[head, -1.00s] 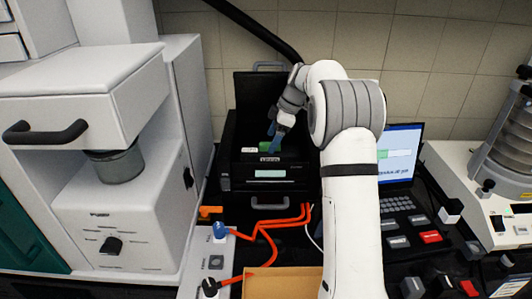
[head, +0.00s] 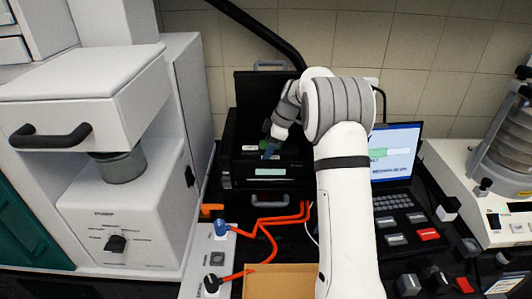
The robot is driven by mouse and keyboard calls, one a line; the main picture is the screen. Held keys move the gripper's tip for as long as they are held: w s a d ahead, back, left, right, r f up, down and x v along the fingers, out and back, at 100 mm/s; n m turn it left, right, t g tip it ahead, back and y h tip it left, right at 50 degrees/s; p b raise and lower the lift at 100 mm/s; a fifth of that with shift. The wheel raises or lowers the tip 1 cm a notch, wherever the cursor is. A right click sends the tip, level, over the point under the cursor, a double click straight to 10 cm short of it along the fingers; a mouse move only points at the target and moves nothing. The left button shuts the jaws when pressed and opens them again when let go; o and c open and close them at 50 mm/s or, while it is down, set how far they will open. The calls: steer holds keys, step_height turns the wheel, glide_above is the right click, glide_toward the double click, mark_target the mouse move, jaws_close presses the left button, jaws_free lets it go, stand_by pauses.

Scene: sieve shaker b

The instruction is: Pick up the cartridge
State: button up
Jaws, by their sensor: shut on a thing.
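The cartridge (head: 252,147) seems to be the small green piece with a pale label, low in the top opening of a black box-shaped device (head: 270,183). It is small and partly hidden by my gripper. My gripper (head: 270,151), with blue fingers, reaches down into this opening from the upper right. Its fingers are shut on what looks like the cartridge. The contact itself is too small to see clearly. I cannot tell whether the cartridge is clear of the device.
The device's black lid (head: 255,95) stands open behind. A white machine (head: 110,190) is at left, a laptop (head: 396,165) at right and a sieve shaker (head: 510,150) at far right. Orange cables (head: 265,222), a power strip (head: 216,262) and a cardboard box (head: 281,268) lie in front.

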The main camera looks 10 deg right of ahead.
steer(key=shift+r, duration=0.1)
steer(key=c, duration=0.7)
